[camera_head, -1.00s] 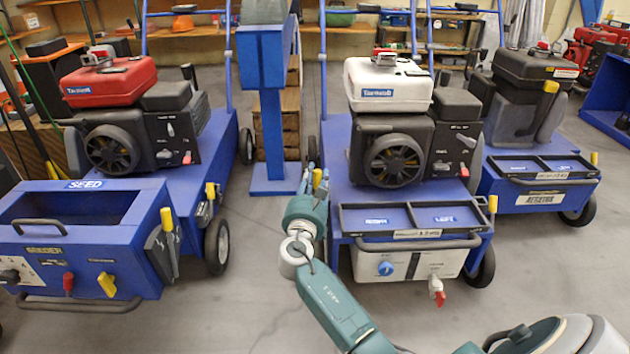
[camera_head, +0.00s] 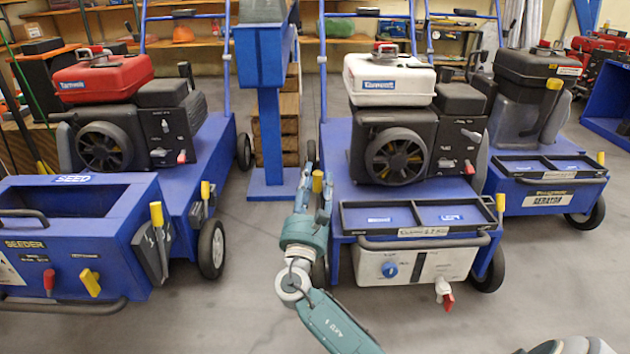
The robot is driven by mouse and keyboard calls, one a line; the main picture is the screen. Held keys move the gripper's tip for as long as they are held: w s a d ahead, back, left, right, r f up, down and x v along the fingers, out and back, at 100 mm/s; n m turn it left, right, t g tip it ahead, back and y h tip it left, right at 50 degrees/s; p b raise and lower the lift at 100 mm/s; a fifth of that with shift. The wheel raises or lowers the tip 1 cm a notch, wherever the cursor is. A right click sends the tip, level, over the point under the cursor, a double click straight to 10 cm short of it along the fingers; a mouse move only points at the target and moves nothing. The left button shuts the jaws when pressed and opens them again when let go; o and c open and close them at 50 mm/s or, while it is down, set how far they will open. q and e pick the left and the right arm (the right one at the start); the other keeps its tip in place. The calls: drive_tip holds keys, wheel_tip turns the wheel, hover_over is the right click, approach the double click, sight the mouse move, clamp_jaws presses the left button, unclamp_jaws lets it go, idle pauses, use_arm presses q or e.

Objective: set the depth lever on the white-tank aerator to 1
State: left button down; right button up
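The white-tank aerator is a blue machine with a white tank (camera_head: 388,80) over a black engine, right of centre. A yellow-knobbed lever (camera_head: 318,181) stands at its left side; its lower part is hidden behind my gripper. Another yellow-knobbed lever (camera_head: 500,204) is at its front right corner. The depth scale marks are too small to read. My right gripper (camera_head: 318,178) points away from me at the aerator's left side. Its fingers are apart, with the left-side yellow knob showing between them; I cannot tell whether they touch it. My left gripper is not in view.
A red-tank seeder (camera_head: 105,78) stands at the left and a dark-tank aerator (camera_head: 536,68) at the right. A blue post (camera_head: 268,130) stands behind the gap. The white front panel (camera_head: 415,265) has a blue dial (camera_head: 390,270) and a red-handled valve (camera_head: 446,300). Floor in front is clear.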

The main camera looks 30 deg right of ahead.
drive_tip(key=shift+r, duration=0.1)
wheel_tip(320, 180, up, 10)
drive_tip(key=shift+f, duration=0.1)
idle(0.5)
idle(0.4)
